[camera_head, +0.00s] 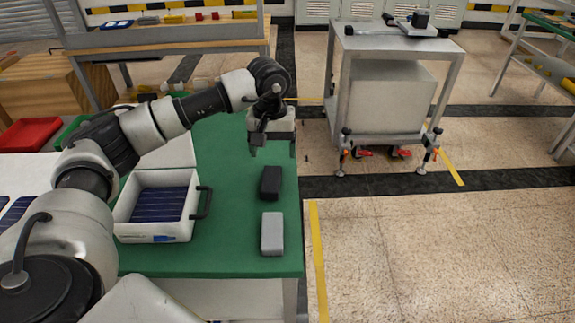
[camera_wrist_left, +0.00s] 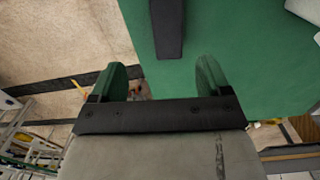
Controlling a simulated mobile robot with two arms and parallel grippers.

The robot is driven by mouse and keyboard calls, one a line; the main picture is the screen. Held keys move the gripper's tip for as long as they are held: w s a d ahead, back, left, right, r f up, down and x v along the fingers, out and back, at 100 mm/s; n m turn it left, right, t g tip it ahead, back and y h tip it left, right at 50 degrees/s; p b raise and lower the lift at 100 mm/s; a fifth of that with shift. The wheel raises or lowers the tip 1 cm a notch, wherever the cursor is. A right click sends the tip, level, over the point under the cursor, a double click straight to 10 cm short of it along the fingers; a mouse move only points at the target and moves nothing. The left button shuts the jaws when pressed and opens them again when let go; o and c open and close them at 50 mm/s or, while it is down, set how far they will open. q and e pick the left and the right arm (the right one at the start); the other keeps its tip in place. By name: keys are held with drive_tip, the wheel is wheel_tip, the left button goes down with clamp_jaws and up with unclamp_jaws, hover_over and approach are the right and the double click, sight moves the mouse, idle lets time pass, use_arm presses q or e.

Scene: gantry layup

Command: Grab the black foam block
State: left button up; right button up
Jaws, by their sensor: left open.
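The black foam block (camera_head: 270,182) lies on the green tabletop (camera_head: 235,255) near its right edge. My left gripper (camera_head: 255,146) hangs beyond the block, farther from the head camera, and appears raised above the table. In the left wrist view the gripper (camera_wrist_left: 164,76) has its two fingers apart with nothing between them. The black foam block (camera_wrist_left: 168,28) shows ahead of the fingers at the top of that view, cut off by the frame edge and apart from them. My right gripper is not in view.
A grey block (camera_head: 272,233) lies just nearer than the black one. A white case (camera_head: 153,228) with dark blue panels and a black handle stands to the left. A red tray (camera_head: 28,134) is at far left. A metal cart (camera_head: 395,48) stands beyond the table, across open floor.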

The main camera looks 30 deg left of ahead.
sight(271, 180)
use_arm(q)
drive_tip(key=shift+w+a+f, duration=0.1)
drive_tip(key=shift+w+a, duration=0.05)
drive_tip(key=shift+a, duration=0.3)
drive_tip(key=f, duration=0.2)
drive_tip(key=s+f, duration=0.1)
drive_tip(key=f, duration=0.1)
drive_tip(key=shift+s, duration=0.15)
drive_tip(key=shift+f, duration=0.35)
drive_tip(key=f, duration=0.2)
drive_tip(key=f+p, duration=0.1)
drive_tip(key=f, duration=0.1)
drive_tip(key=shift+s+d+f, duration=0.1)
drive_tip(key=shift+s+d, duration=0.05)
drive_tip(key=shift+d, duration=0.05)
drive_tip(key=shift+f, duration=0.3)
drive_tip(key=shift+c, duration=1.5)
drive_tip(key=c, duration=0.7)
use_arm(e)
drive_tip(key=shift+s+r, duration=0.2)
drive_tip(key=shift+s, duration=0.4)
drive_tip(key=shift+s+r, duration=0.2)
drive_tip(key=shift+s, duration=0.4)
